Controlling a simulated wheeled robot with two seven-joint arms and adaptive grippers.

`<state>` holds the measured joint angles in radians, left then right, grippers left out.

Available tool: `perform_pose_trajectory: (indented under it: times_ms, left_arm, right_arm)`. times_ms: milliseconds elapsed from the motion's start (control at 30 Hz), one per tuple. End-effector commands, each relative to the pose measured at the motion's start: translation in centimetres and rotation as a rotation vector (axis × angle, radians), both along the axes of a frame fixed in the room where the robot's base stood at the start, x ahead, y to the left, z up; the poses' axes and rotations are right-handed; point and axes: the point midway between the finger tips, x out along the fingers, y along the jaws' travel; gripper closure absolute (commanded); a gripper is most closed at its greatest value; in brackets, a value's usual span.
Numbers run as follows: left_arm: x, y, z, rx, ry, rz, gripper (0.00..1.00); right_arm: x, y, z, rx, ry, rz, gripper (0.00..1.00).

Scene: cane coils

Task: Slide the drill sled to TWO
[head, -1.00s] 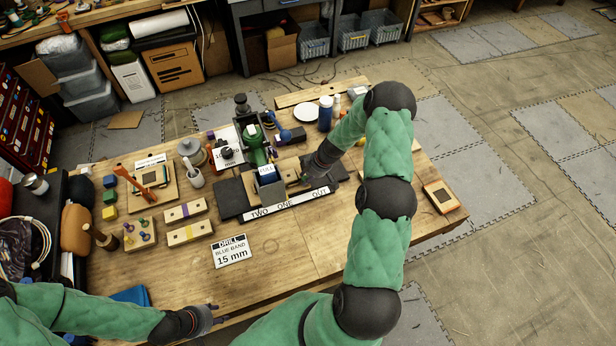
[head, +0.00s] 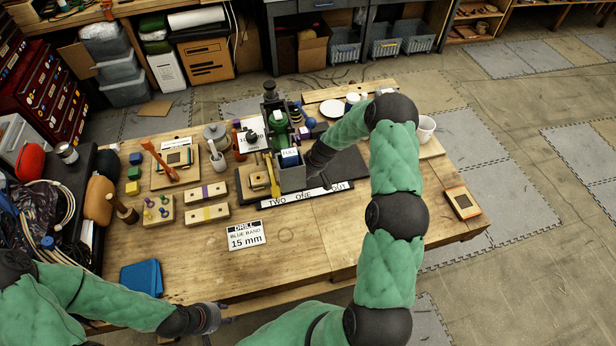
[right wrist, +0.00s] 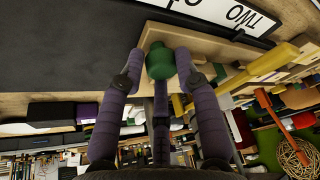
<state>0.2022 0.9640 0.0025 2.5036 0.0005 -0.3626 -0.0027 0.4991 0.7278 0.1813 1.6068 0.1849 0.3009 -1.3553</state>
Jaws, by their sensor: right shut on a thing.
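The drill sled (right wrist: 205,45), a light wooden board, shows in the right wrist view with a green knob (right wrist: 160,62). My right gripper (right wrist: 158,75) is shut on that knob, one finger on each side. In the head view my right gripper (head: 312,166) is just right of the grey box (head: 291,177) under the green drill press (head: 277,126). A wooden part of the sled (head: 257,179) shows left of the box, above the word TWO on the label strip (head: 303,196). My left gripper (head: 222,315) is empty at the table's front edge, its fingertips apart.
A yellow bar (head: 270,178) stands beside the grey box. A card (head: 246,235) reads DRILL, BLUE BAND, 15 mm. Two pale banded blocks (head: 207,214) and a peg board (head: 158,210) lie to the left. The front middle of the table is clear.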

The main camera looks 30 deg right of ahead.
Motion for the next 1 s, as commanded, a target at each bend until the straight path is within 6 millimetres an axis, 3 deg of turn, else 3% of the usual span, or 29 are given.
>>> perform_pose_trajectory:
  times_ms: [167, 200, 233, 767, 1000]
  left_arm:
    - [0.0, 0.0, 0.1, 0.000, -0.001, 0.000, 0.60]
    - [0.0, 0.0, 0.1, 0.000, -0.001, 0.000, 0.60]
    - [0.0, 0.0, 0.1, 0.000, -0.001, 0.000, 0.60]
    - [0.0, 0.0, 0.0, 0.000, -0.001, 0.000, 0.60]
    - [0.0, 0.0, 0.0, 0.000, -0.001, 0.001, 0.60]
  right_arm:
    - [0.1, 0.5, 0.1, 0.005, 0.002, 0.005, 1.00]
    - [0.1, 0.5, 0.1, 0.005, 0.002, 0.005, 0.56]
    - [0.1, 0.5, 0.1, 0.005, 0.002, 0.005, 0.47]
    - [0.0, 0.2, 0.0, 0.003, 0.002, 0.002, 0.47]
    - [-0.5, -0.3, 1.7, 0.002, 0.000, 0.001, 0.47]
